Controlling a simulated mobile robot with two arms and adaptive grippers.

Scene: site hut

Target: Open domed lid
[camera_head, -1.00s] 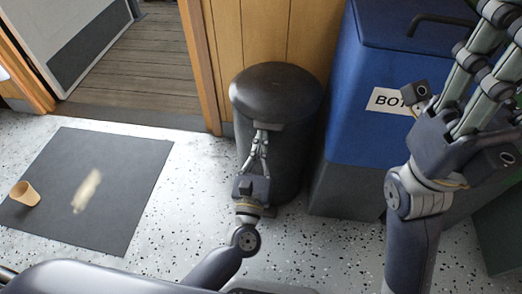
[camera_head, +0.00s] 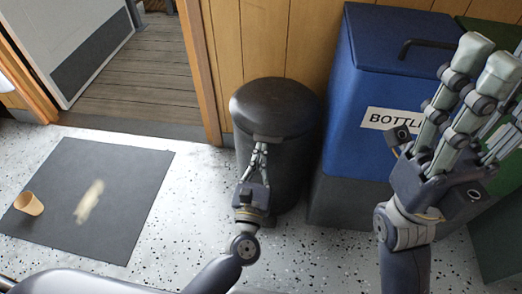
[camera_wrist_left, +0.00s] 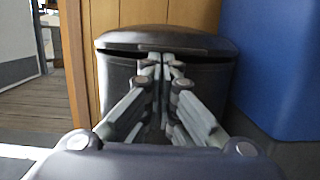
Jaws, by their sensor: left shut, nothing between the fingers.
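The black round bin (camera_head: 290,180) stands against the wood wall, with its domed lid (camera_head: 275,103) on top. The lid also shows in the left wrist view (camera_wrist_left: 160,38), over the bin body (camera_wrist_left: 120,75). A dark line runs under its rim; I cannot tell whether the lid is slightly raised. My left gripper (camera_head: 260,147) is shut and empty, its fingertips at the bin's front just below the lid's front lip. The fingertips (camera_wrist_left: 164,60) hide part of the bin there; contact is unclear. My right gripper (camera_head: 498,85) is raised at the right, apart from the bin, its fingers spread and empty.
A blue lidded bottle bin (camera_head: 365,85) stands close on the right, with a green bin (camera_head: 495,215) beyond it. A dark mat (camera_head: 120,200) with a tan cup (camera_head: 29,203) lies at left. A doorway opens behind the mat.

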